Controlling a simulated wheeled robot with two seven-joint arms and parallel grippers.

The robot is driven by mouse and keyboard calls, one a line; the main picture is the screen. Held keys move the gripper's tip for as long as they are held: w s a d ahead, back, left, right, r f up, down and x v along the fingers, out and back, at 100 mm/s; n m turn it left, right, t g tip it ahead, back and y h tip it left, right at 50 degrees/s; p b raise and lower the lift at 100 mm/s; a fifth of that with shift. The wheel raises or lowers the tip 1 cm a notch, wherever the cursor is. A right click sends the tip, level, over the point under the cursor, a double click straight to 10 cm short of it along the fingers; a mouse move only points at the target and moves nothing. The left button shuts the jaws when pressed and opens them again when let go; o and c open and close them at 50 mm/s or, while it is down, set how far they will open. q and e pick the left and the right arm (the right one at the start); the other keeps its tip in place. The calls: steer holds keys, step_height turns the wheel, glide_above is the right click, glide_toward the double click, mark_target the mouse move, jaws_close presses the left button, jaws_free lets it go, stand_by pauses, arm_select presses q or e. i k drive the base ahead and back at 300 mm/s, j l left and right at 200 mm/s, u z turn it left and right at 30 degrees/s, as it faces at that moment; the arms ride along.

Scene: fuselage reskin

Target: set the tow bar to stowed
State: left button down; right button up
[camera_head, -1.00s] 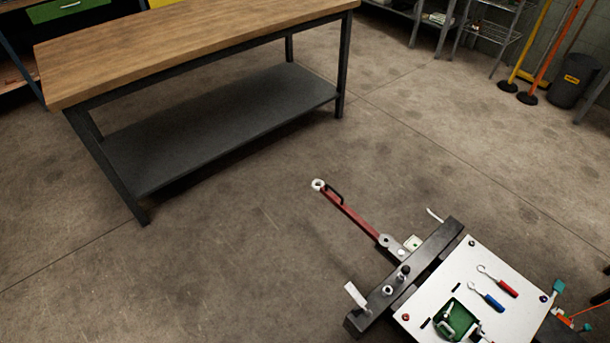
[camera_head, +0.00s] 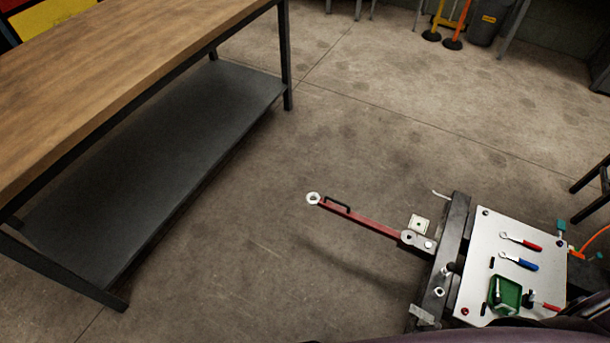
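The tow bar (camera_head: 362,222) is a red bar with a pale ring (camera_head: 313,198) at its far end and a black handle (camera_head: 337,205) near that ring. It sticks out to the left from a grey bracket (camera_head: 418,241) on the dark front beam (camera_head: 449,245) of a cart. It appears lowered and extended over the floor, and casts a shadow there. Neither of my grippers is in view. A dark rounded shape at the bottom edge looks like part of my own body, and it covers the cart's near corner.
The cart's white top (camera_head: 512,237) carries a red-handled wrench (camera_head: 521,242), a blue-handled wrench (camera_head: 518,260) and a green tray (camera_head: 506,293). A wooden-topped workbench (camera_head: 110,70) with a dark lower shelf (camera_head: 160,160) stands left. Open concrete floor lies between bench and cart and beyond the bar.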

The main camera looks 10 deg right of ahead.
mark_target(391, 234)
steer(key=i+l, duration=0.15)
steer(key=i, duration=0.6)
steer(key=i+l+z, duration=0.15)
steer(key=i, duration=0.6)
